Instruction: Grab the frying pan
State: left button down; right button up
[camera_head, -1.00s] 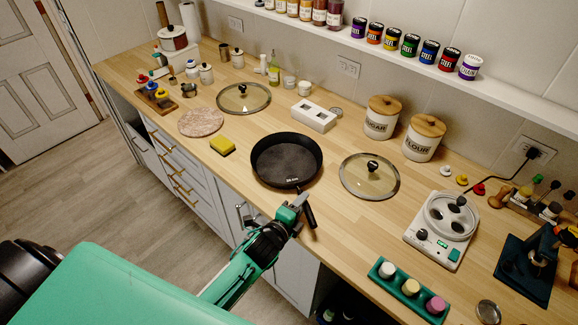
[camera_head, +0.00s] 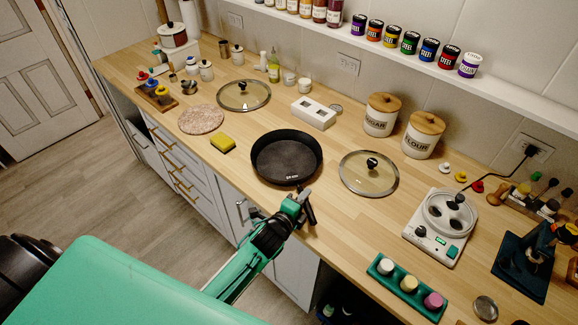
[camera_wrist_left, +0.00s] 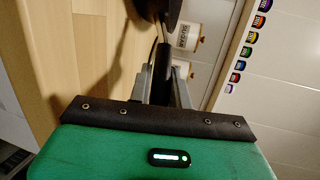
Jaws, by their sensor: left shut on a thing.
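The black frying pan (camera_head: 286,157) sits on the wooden counter near its front edge, its handle (camera_head: 309,208) pointing toward the front. My left gripper (camera_head: 303,203) is at the handle and shut on it. In the left wrist view the dark handle (camera_wrist_left: 163,72) runs between the two grey fingers, and part of the pan (camera_wrist_left: 166,8) shows at the top edge. The gripper partly hides the handle in the head view. My right gripper is not in view.
A glass lid (camera_head: 369,174) lies right of the pan, and a yellow sponge (camera_head: 222,143) lies to its left. A white hot plate (camera_head: 440,229) and a green tray of jars (camera_head: 407,290) stand farther right. Another glass lid (camera_head: 243,95) lies behind.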

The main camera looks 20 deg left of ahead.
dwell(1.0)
pick_arm(q)
jog(key=shift+r, duration=0.1)
jog(key=shift+r, duration=0.15)
